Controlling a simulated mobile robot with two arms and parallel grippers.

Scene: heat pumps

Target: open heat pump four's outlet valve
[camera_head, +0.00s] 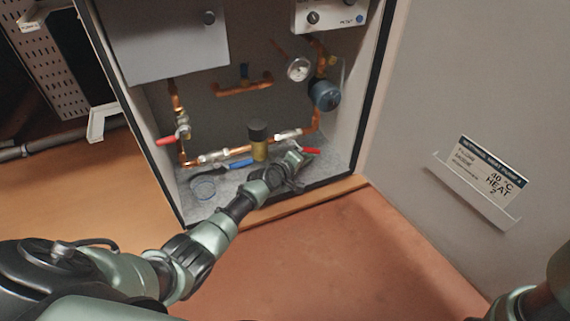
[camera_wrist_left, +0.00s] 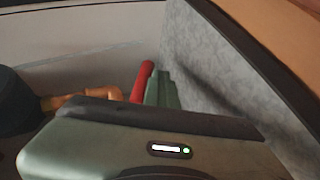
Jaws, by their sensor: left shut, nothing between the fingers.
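Inside the open heat pump cabinet, copper pipes carry several valves. A red valve handle (camera_head: 308,150) is at the lower right, right beside my left gripper (camera_head: 297,160). In the left wrist view the red handle (camera_wrist_left: 142,82) stands up next to my greenish fingers, which partly hide it; I cannot tell whether they touch. My left gripper is shut and empty. Another red handle (camera_head: 167,141) is on the left vertical pipe, and a blue handle (camera_head: 237,164) is on the lower pipe. I cannot read which valve is the outlet. My right gripper is out of frame.
A brass part with a black cap (camera_head: 258,135) stands just left of my gripper. A round gauge (camera_head: 298,69) and a blue pump (camera_head: 324,93) are above. The cabinet's right wall edge (camera_head: 372,95) is close. A label sign (camera_head: 486,177) is on the right wall.

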